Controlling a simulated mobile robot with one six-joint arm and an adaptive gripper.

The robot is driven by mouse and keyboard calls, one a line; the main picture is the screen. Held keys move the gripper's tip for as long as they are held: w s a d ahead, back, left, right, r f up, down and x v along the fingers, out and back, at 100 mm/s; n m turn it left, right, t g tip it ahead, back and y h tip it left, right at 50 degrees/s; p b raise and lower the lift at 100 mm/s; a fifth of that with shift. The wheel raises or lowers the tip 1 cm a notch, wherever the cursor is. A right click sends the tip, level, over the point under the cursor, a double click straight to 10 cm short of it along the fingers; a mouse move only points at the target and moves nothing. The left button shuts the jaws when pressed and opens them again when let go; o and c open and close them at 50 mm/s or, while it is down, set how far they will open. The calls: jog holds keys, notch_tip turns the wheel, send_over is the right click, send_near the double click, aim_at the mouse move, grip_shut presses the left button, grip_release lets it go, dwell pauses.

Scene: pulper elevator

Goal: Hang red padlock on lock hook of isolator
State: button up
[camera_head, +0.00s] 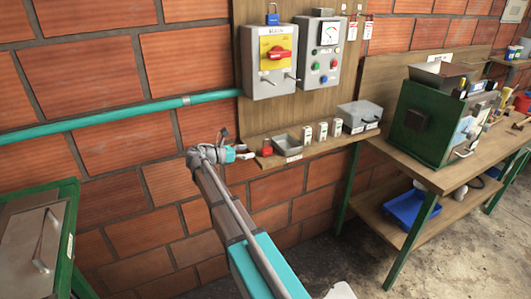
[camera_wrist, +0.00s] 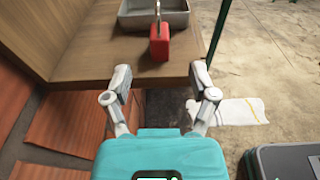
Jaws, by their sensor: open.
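The red padlock (camera_wrist: 159,42) stands on the wooden shelf (camera_wrist: 85,65), just in front of a grey metal tray (camera_wrist: 180,14), its shackle upward. It also shows small in the head view (camera_head: 267,149). My gripper (camera_wrist: 160,78) is open and empty, its fingers short of the padlock at the shelf's front edge. The head view shows my gripper (camera_head: 243,152) left of the padlock. The isolator (camera_head: 269,60) is a grey box on the wall board with a yellow plate and red handle. Small metal hooks stick out low on its front; which is the lock hook I cannot tell.
A blue padlock (camera_head: 272,18) sits on top of the isolator. A control box (camera_head: 321,52) with a gauge and buttons adjoins it. Several small white boxes (camera_head: 322,131) and a grey case (camera_head: 359,115) stand along the shelf. A workbench (camera_head: 440,177) with a green machine is at right.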

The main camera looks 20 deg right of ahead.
aim_at(262, 149)
jog(key=shift+w+d+f+b, duration=0.1)
jog(key=shift+d+f+b, duration=0.1)
jog(key=shift+d, duration=1.1)
jog(key=shift+d+f+b, duration=0.1)
jog(key=shift+d+f, duration=0.1)
jog(key=shift+d, duration=1.05)
jog(key=shift+w+d+f+b, duration=0.1)
jog(key=shift+d+f+b, duration=0.15)
jog(key=shift+d, duration=1.05)
jog(key=shift+w+d+f+b, duration=0.1)
jog(key=shift+d+f+b, duration=0.1)
jog(key=shift+d, duration=1.05)
jog(key=shift+c, duration=0.2)
grip_shut()
